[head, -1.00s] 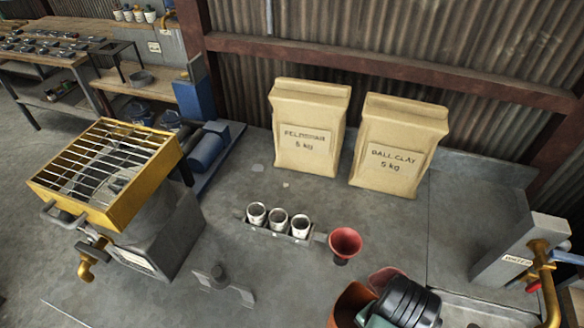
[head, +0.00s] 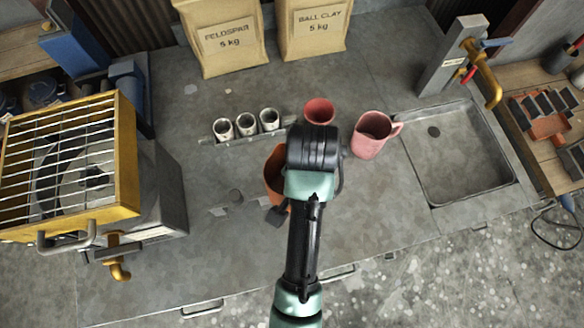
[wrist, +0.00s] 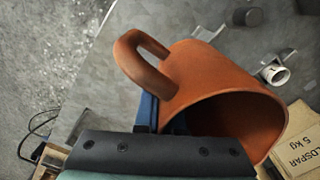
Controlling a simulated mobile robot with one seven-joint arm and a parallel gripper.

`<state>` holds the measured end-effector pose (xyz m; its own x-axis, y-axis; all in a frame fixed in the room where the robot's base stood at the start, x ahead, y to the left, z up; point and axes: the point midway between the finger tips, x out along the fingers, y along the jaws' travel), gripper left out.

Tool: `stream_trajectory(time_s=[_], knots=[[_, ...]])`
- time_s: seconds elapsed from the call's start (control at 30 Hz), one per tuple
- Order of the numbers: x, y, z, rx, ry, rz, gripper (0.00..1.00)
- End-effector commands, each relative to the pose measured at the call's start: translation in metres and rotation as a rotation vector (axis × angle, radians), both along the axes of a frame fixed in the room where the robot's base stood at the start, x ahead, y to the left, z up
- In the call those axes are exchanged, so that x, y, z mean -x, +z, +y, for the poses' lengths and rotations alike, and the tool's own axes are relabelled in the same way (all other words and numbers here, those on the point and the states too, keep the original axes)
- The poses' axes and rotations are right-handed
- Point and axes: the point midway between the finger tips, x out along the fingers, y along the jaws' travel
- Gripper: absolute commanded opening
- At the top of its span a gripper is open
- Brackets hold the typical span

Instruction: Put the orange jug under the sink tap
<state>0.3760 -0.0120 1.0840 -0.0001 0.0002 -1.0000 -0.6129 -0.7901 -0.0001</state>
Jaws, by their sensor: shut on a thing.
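The orange jug (head: 273,168) is in the middle of the head view, mostly hidden behind my arm. In the wrist view the jug (wrist: 215,85) fills the centre, its loop handle at the upper left and its open mouth towards the lower right. My gripper (wrist: 163,114) is shut on the jug near the handle; the exact contact is partly hidden. The sink (head: 455,175) is an empty basin at the right of the head view, with a dark drain. The brass tap (head: 485,75) rises from a grey post at the sink's back edge. The jug is left of the sink, apart from it.
A pink jug (head: 370,138) stands between my arm and the sink. A red cup-like vessel (head: 319,110) is behind my gripper. Three white cups (head: 246,124) sit in a rack at left. Feldspar (head: 222,38) and ball clay (head: 314,27) bags stand behind. A yellow grate (head: 125,150) is far left.

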Motion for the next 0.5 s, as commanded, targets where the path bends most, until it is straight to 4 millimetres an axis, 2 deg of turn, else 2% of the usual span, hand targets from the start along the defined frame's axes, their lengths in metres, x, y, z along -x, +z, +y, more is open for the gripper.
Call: stream_trajectory(time_s=[0.03, 0.17, 0.27, 0.5], knots=[[0.0, -0.012, 0.0, 0.0, 0.0, 0.0, 0.0], [0.0, -0.036, 0.0, 0.0, 0.001, 0.0, 0.0], [0.001, -0.064, 0.0, 0.0, 0.001, 0.004, 0.0], [0.002, -0.114, 0.0, -0.001, 0.002, 0.006, 0.0]])
